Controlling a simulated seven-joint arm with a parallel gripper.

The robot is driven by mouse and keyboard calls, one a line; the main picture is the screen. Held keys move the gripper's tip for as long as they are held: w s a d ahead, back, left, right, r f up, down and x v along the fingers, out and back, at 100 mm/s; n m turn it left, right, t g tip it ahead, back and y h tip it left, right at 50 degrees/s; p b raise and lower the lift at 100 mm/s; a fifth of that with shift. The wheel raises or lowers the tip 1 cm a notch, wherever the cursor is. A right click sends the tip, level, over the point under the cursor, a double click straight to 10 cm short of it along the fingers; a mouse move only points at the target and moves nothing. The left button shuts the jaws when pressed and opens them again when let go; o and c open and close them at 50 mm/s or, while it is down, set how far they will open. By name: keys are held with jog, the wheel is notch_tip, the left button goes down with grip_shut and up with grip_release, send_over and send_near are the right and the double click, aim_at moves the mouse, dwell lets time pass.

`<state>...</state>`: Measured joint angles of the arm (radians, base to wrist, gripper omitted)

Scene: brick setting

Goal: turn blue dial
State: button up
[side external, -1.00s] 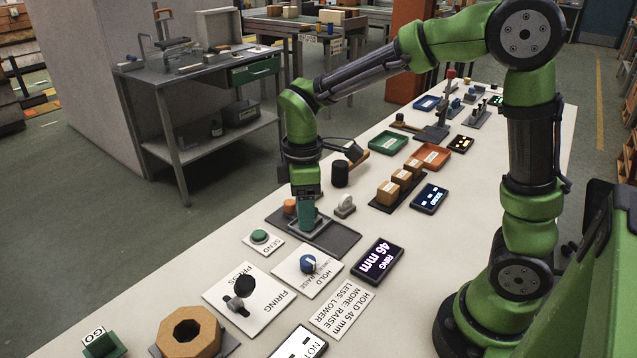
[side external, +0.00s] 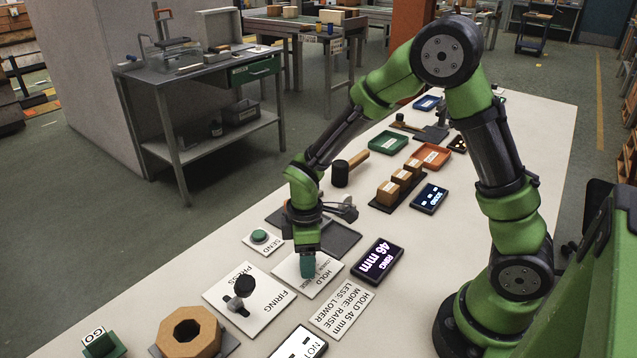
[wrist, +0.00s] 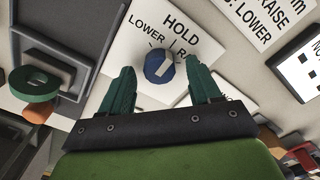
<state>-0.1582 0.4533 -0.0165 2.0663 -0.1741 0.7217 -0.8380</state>
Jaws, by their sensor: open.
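The blue dial (wrist: 159,67) sits on a white plate (wrist: 120,38) marked HOLD, LOWER and RAISE. It has a light pointer mark on its top. In the side external view my gripper (side external: 307,268) is over this plate (side external: 325,286) and hides the dial. In the wrist view my gripper (wrist: 158,82) is open, with one green finger on each side of the dial and a gap between fingers and dial. I cannot tell how high the fingertips are above the plate. A display (side external: 377,261) beside the plate reads RING 46 mm.
A card (side external: 342,308) reads HOLD 45 mm, MORE: RAISE, LESS: LOWER. A FIRING PRESS plate (side external: 222,291) with a black-knobbed lever (side external: 244,287), a green SEND button (side external: 259,236) and a wooden ring (side external: 188,333) stand nearby. A dark tray (side external: 340,238) lies behind.

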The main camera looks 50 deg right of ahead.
jog(key=shift+c, duration=0.4)
jog(key=c, duration=1)
jog(key=shift+m, duration=0.3)
jog(key=shift+o, duration=0.2)
jog(key=m, duration=1.1)
jog(key=shift+d, duration=0.15)
jog(key=shift+m, duration=0.3)
jog(key=o, duration=1)
